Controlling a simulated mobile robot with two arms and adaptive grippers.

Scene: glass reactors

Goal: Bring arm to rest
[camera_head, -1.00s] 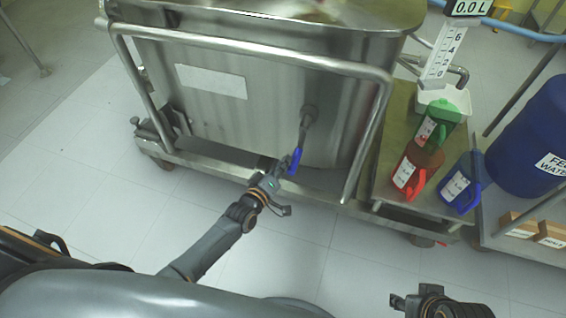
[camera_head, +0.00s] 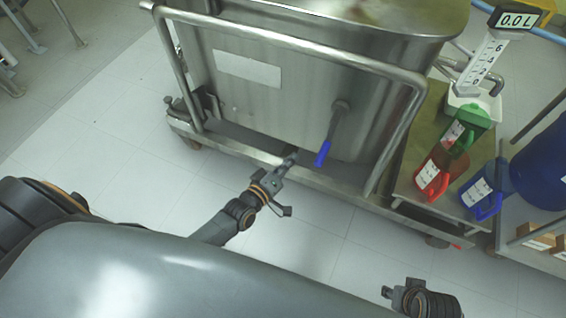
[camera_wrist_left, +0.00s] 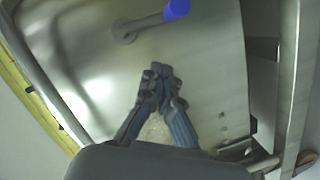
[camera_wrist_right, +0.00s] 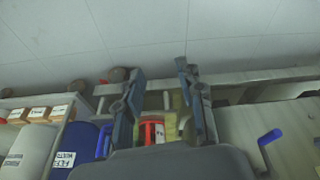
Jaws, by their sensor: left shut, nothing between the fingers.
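My left gripper (camera_head: 291,157) is shut and empty in front of the steel tank's lower side, to the left of the blue-handled valve (camera_head: 323,152). In the left wrist view its fingertips (camera_wrist_left: 160,72) meet, apart from the blue handle (camera_wrist_left: 177,8) above them. My right gripper (camera_head: 388,292) shows at the bottom right of the head view, over the floor. In the right wrist view its two fingers (camera_wrist_right: 158,75) stand wide apart with nothing held between them.
The wheeled steel tank (camera_head: 290,95) has a tubular rail (camera_head: 290,47) around it. To its right, a cart carries green (camera_head: 468,125), red (camera_head: 436,170) and blue (camera_head: 484,185) jugs. A blue drum (camera_head: 540,170) stands at the far right. The floor (camera_head: 310,245) in front is clear.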

